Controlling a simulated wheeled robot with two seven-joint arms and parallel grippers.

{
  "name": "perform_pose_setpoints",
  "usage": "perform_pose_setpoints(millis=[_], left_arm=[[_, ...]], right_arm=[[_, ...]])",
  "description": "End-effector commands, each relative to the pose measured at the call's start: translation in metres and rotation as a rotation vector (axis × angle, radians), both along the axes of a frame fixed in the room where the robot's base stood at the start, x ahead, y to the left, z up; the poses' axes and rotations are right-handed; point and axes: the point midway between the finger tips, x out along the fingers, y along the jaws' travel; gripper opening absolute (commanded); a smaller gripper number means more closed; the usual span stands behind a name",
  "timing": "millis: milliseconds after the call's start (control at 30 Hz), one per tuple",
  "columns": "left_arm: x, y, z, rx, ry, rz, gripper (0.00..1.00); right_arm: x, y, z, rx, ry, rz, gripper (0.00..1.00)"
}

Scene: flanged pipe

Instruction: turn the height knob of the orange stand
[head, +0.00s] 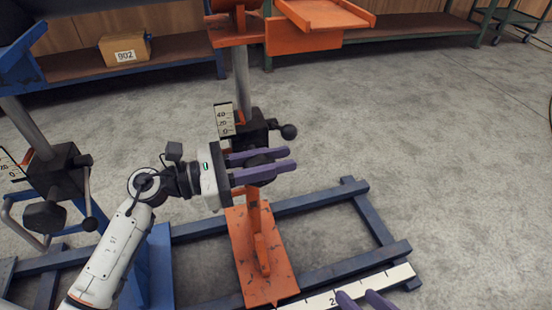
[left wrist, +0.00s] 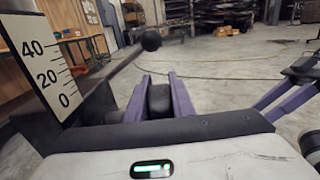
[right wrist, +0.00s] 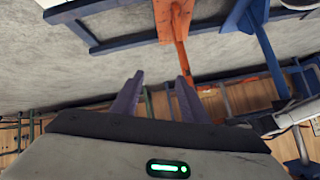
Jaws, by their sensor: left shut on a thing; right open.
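The orange stand (head: 262,270) stands on a blue frame in the middle of the head view. Its black clamp block (head: 245,128) carries a white scale plate (head: 224,121) and a lever with a black ball (head: 288,131). My left gripper (head: 290,159) reaches in from the left, just below the block, with its purple fingers on either side of the dark height knob (head: 258,160). It is shut on this knob (left wrist: 159,101), which also shows in the left wrist view. My right gripper (right wrist: 155,82) is open and empty; its fingertips (head: 365,298) show at the bottom of the head view.
A blue stand (head: 152,270) with its own black clamp and knob (head: 45,217) is at the left. The blue floor frame (head: 320,197) and a white ruler strip (head: 350,288) lie around the orange base. Open concrete floor is to the right.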

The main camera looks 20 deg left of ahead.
Motion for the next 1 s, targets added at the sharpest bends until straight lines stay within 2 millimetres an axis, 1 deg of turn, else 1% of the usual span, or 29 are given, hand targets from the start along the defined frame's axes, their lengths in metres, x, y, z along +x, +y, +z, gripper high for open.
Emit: perform_pose_setpoints(millis=[167, 200, 267, 400, 567, 733, 833, 1000], left_arm=[[0.0, 0.0, 0.003, 0.027, 0.018, -0.002, 0.0], [0.0, -0.001, 0.003, 0.04, 0.026, -0.002, 0.0], [0.0, -0.001, 0.004, 0.064, 0.042, -0.002, 0.0], [0.001, -0.001, 0.004, 0.134, 0.089, -0.003, 0.0], [0.002, -0.002, 0.002, 0.23, 0.152, -0.002, 0.0], [0.003, -0.003, -0.002, 0.327, 0.218, -0.001, 0.0], [0.003, -0.003, -0.006, 0.379, 0.253, -0.001, 0.0], [0.003, -0.003, -0.012, 0.448, 0.3, -0.001, 0.0]], right_arm=[[0.0, -0.003, 0.006, -0.025, 0.006, 0.001, 0.41], [-0.002, -0.005, 0.003, -0.04, 0.022, 0.001, 0.41], [-0.005, -0.011, -0.011, -0.078, 0.062, 0.001, 0.41], [-0.012, -0.025, -0.022, -0.162, 0.122, 0.0, 0.41], [-0.018, -0.043, -0.002, -0.136, 0.052, -0.113, 0.41], [-0.03, -0.063, 0.025, -0.121, -0.04, -0.209, 0.41], [-0.026, -0.066, 0.033, -0.145, -0.039, -0.195, 0.41], [-0.027, -0.069, 0.039, -0.182, -0.023, -0.175, 0.41]])
